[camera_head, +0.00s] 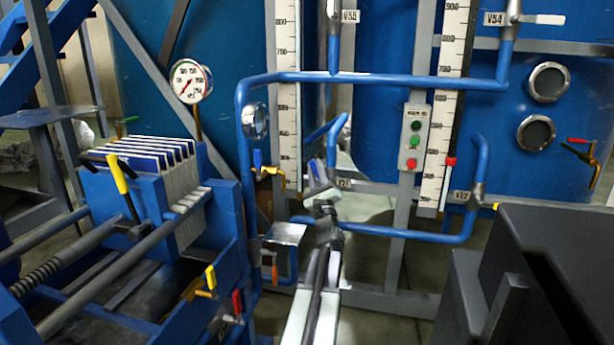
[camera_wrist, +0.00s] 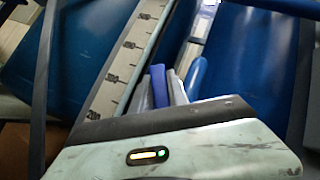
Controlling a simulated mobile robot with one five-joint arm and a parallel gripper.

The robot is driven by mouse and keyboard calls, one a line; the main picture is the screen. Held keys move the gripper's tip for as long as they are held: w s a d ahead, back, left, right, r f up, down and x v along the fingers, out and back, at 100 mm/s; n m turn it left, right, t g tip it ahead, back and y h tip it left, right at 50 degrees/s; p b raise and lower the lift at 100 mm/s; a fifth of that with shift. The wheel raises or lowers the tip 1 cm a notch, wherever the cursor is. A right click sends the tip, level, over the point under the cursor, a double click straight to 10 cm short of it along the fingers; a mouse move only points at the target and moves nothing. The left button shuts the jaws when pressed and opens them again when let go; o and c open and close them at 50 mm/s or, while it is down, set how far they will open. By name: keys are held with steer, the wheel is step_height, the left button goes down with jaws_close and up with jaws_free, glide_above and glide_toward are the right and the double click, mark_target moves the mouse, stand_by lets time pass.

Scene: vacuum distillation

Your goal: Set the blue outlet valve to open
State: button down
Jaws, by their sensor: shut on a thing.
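In the wrist view a flat blue handle (camera_wrist: 159,86) stands between the two grey fingers of my gripper (camera_wrist: 161,88). The fingers are shut on it, and I take it to be the handle of the blue outlet valve. Most of the handle and the valve body are hidden by the fingers and wrist. In the head view my gripper (camera_head: 318,178) reaches up in the middle, just below a bent blue pipe (camera_head: 335,130).
A filter press (camera_head: 150,190) with a round gauge (camera_head: 191,81) stands at the left. A long blue pipe (camera_head: 400,80) crosses above my gripper. A control box (camera_head: 413,137) and scale boards stand to the right. Lower blue piping (camera_head: 410,234) runs beside my arm.

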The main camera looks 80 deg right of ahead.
steer(key=shift+s+r+m+g+h, duration=0.2)
steer(key=shift+m+g+h, duration=0.4)
steer(key=shift+m+g, duration=0.3)
steer(key=shift+d, duration=0.1)
steer(key=c, duration=1.3)
jaws_free()
steer(key=b+v, duration=0.5)
steer(key=v, duration=0.3)
